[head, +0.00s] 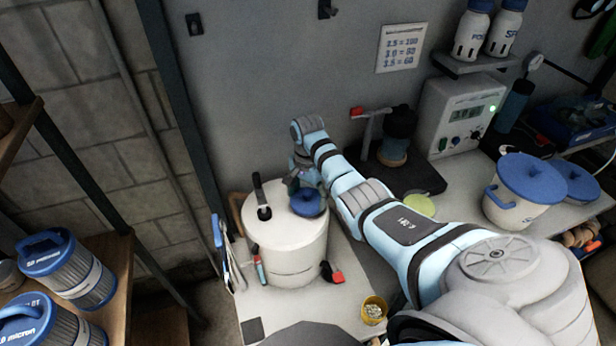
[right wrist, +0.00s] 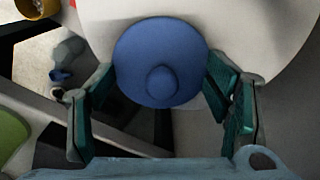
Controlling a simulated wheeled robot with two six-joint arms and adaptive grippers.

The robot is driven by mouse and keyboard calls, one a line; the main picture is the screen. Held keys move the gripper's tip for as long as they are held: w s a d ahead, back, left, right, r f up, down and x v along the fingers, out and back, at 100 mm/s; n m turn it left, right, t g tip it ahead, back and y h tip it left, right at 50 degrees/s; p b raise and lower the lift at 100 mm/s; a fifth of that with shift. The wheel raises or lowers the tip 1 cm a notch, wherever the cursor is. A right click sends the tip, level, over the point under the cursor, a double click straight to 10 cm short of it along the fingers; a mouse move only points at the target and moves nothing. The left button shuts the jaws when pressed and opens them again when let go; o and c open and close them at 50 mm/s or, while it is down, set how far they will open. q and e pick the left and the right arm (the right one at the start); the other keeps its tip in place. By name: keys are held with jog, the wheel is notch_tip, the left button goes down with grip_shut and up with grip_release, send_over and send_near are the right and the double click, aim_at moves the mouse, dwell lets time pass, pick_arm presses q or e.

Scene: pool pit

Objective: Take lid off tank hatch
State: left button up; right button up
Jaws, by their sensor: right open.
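A white cylindrical tank (head: 288,258) stands on the bench. A round blue lid (head: 307,206) with a central knob sits on the right part of its top. My right gripper (head: 304,186) is right at the lid in the head view. In the right wrist view the blue lid (right wrist: 158,50) lies between the spread green-padded fingers of the right gripper (right wrist: 160,78), with its knob (right wrist: 161,83) facing the camera. The jaws are open; I cannot tell whether either finger touches the lid. The hatch opening is hidden under the lid. My left gripper does not show.
A black handle (head: 260,198) rises from the tank's top, left of the lid. A yellow cup (head: 374,310) stands at the bench front. A white bucket with a blue lid (head: 532,178) stands right. Shelves with filter cartridges (head: 72,268) are at left.

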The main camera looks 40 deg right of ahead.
jog(key=shift+s+a+r, duration=0.15)
jog(key=shift+s, duration=0.2)
jog(key=c, duration=1.2)
jog(key=shift+c, duration=0.7)
